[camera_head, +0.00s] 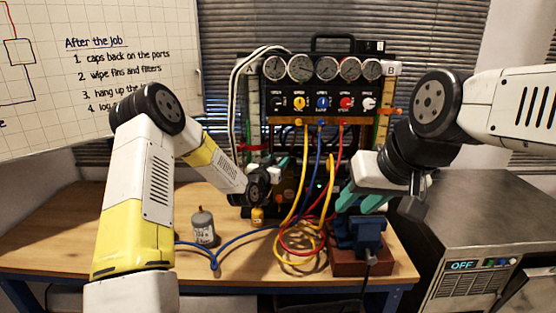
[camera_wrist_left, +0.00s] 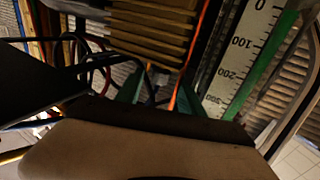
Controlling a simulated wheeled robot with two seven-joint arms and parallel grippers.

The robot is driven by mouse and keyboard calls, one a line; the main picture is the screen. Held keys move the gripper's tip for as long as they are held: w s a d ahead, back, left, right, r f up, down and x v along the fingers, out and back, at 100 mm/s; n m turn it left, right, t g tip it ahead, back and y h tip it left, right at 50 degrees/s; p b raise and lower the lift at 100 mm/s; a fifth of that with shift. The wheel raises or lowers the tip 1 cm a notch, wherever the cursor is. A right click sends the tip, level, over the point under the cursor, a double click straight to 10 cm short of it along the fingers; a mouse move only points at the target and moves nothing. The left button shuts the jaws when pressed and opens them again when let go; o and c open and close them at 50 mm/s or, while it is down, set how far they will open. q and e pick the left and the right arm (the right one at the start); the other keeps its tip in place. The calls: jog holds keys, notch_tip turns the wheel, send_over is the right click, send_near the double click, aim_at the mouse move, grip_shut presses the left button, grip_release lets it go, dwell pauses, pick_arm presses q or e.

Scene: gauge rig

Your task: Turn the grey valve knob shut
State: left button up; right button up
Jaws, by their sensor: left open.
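A pale grey-white valve knob (camera_head: 369,103) sits at the right end of the knob row on the gauge rig (camera_head: 322,75), clear of both grippers. My left gripper (camera_head: 281,166) is low in front of the rig's left half, below the knob row, its fingers partly hidden by its own wrist. In the left wrist view its green fingers (camera_wrist_left: 160,86) are apart, with an orange line showing behind them. My right gripper (camera_head: 358,199) hangs below the rig's right side near the blue vise; its finger gap is unclear.
Yellow, blue and red hoses (camera_head: 303,235) loop down onto the wooden bench (camera_head: 150,225). A grey cylinder (camera_head: 203,227) and small yellow weight (camera_head: 257,216) stand left. A blue vise (camera_head: 362,236) is at right, beside a metal cabinet (camera_head: 465,220). A graduated scale (camera_wrist_left: 237,60) runs beside the rig.

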pick_arm(q)
jog(key=shift+x, duration=0.85)
grip_shut()
jog(key=shift+a+m+g+h, duration=0.15)
jog(key=shift+m+g+h, duration=0.35)
jog(key=shift+h, duration=0.4)
jog(key=shift+m+g+h, duration=1.5)
jog(key=shift+m+h, duration=0.3)
jog(key=shift+h, duration=0.3)
